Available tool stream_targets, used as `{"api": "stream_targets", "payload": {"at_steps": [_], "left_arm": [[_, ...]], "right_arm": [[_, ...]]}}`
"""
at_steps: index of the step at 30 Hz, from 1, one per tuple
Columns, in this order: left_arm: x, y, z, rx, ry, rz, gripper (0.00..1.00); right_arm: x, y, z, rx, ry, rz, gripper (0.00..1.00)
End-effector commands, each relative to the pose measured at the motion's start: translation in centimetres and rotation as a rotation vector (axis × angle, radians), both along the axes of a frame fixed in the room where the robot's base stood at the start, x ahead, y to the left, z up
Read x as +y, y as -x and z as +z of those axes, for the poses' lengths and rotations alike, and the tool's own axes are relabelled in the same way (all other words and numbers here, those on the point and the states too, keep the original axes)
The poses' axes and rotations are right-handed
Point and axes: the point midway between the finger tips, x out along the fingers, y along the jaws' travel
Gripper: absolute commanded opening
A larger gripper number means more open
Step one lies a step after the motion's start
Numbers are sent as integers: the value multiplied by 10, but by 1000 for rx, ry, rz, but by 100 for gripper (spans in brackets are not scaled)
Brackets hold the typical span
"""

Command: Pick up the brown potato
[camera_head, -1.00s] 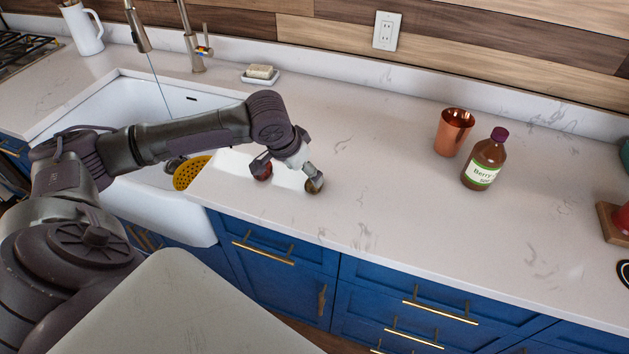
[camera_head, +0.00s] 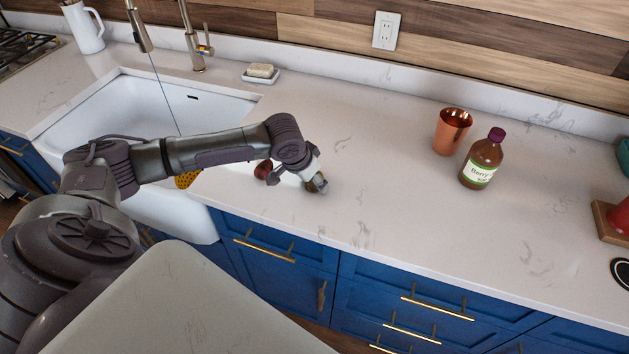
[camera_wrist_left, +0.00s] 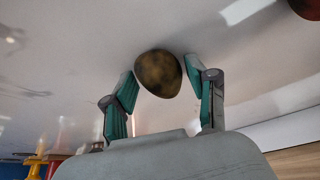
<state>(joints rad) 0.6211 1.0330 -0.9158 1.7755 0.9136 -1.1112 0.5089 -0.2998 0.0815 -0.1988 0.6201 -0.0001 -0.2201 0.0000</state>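The brown potato (camera_wrist_left: 158,73), dark and mottled, sits between the tips of my left gripper (camera_wrist_left: 160,72) in the left wrist view. The fingers are spread on either side of it, with narrow gaps showing, so the gripper looks open. My right gripper is not in view.
A dark red round item (camera_head: 263,168) lies left of the gripper. The white sink (camera_head: 110,110) is further left. A copper cup (camera_head: 452,131) and a berry bottle (camera_head: 482,160) stand right. The counter between is clear.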

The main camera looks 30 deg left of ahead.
Motion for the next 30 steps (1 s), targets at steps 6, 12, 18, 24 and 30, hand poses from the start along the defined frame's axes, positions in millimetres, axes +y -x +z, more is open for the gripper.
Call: {"api": "stream_targets", "payload": {"at_steps": [6,12,18,24,30], "left_arm": [[0,0,0,0,0,0,15],[0,0,1,0,0,0,12],[0,-1,7,-2,0,0,12],[0,-1,34,-5,1,0,12],[-37,13,62,-4,5,-8,12]], "right_arm": [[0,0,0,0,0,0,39],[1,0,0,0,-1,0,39],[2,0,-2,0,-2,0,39],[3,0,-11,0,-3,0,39],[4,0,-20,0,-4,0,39]]}}
